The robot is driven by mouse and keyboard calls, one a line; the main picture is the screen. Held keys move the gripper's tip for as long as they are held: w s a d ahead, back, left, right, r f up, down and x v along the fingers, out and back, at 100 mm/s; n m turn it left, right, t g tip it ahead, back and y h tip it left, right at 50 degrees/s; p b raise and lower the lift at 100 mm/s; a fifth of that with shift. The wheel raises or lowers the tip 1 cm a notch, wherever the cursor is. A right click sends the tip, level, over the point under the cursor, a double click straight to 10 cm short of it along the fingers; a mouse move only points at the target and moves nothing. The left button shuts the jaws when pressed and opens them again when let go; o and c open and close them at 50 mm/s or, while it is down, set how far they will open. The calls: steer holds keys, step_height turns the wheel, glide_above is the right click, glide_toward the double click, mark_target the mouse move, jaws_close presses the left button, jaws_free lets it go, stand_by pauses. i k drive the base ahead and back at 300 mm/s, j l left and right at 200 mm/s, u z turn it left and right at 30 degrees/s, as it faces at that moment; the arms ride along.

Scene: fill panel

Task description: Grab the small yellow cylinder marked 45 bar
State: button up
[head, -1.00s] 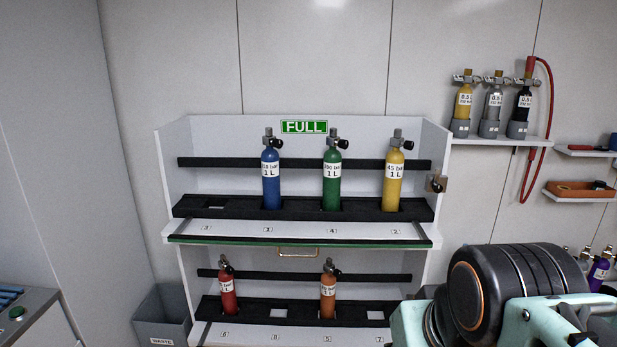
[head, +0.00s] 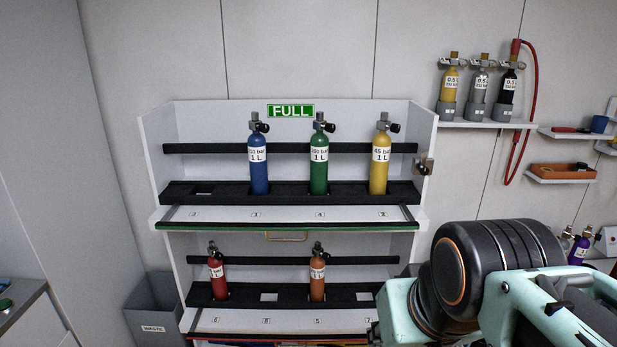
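The yellow cylinder marked 45 bar, 1 L (head: 380,172) stands upright at the right end of the upper shelf of the FULL rack, with a dark valve on top. A green cylinder (head: 319,176) and a blue cylinder (head: 259,178) stand to its left on the same shelf. My arm shows at the lower right, in front of and to the right of the rack. My gripper's fingers are not visible in this view.
The lower shelf holds a red cylinder (head: 218,279) and an orange cylinder (head: 317,279). A grey waste bin (head: 153,310) stands left of the rack. A wall shelf (head: 485,123) at right carries three small cylinders. An orange tray (head: 563,171) sits below it.

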mark_target(382, 141)
steer(key=i+l+u, duration=0.15)
steer(key=i+l, duration=0.15)
steer(key=i, duration=0.2)
steer(key=i+l+u, duration=0.1)
steer(key=i+l, duration=0.2)
steer(key=i, duration=0.15)
